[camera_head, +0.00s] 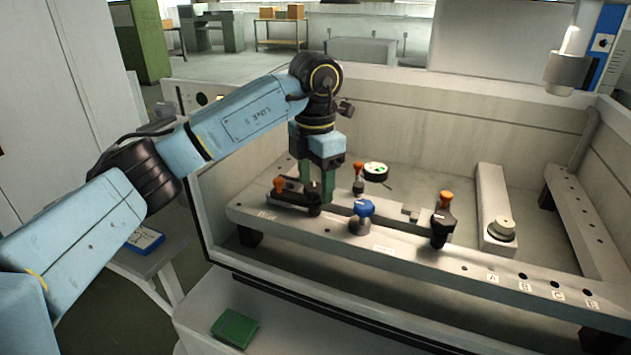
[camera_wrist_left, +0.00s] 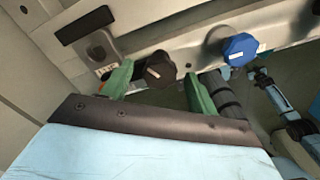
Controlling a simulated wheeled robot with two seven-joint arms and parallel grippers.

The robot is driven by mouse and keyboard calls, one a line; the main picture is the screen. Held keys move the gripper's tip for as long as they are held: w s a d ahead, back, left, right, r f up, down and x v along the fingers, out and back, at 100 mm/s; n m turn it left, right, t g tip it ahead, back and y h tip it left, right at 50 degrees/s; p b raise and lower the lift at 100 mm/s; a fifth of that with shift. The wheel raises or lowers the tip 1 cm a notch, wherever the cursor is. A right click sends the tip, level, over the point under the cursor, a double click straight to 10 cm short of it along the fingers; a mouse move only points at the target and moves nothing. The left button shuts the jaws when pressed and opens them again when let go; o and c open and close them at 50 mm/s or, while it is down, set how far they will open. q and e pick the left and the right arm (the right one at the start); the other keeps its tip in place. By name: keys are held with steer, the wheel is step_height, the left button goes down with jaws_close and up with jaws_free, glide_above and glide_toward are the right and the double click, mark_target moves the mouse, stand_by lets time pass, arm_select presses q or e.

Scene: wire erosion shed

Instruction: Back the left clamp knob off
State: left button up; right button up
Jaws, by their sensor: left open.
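The left clamp (camera_head: 296,197) sits at the left end of the pale fixture rail, with an orange-topped handle (camera_head: 279,184) beside a dark knob (camera_head: 314,210). My left gripper (camera_head: 315,196) points down over this knob, with its green fingers open. In the left wrist view the dark round knob (camera_wrist_left: 159,69) lies between the tips of the open left gripper (camera_wrist_left: 158,80), and gaps show on both sides. A blue knob (camera_head: 363,208) stands just to the right on the rail; it also shows in the left wrist view (camera_wrist_left: 240,48). My right gripper is not in view.
A black clamp with an orange handle (camera_head: 444,202) stands further right on the rail (camera_head: 400,262). Another orange-topped post (camera_head: 358,170) and a round dial (camera_head: 375,171) are behind. Tank walls enclose the area. A green book (camera_head: 234,328) lies in front.

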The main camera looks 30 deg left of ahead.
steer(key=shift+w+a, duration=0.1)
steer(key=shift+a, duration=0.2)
arm_select(q)
steer(key=c, duration=1)
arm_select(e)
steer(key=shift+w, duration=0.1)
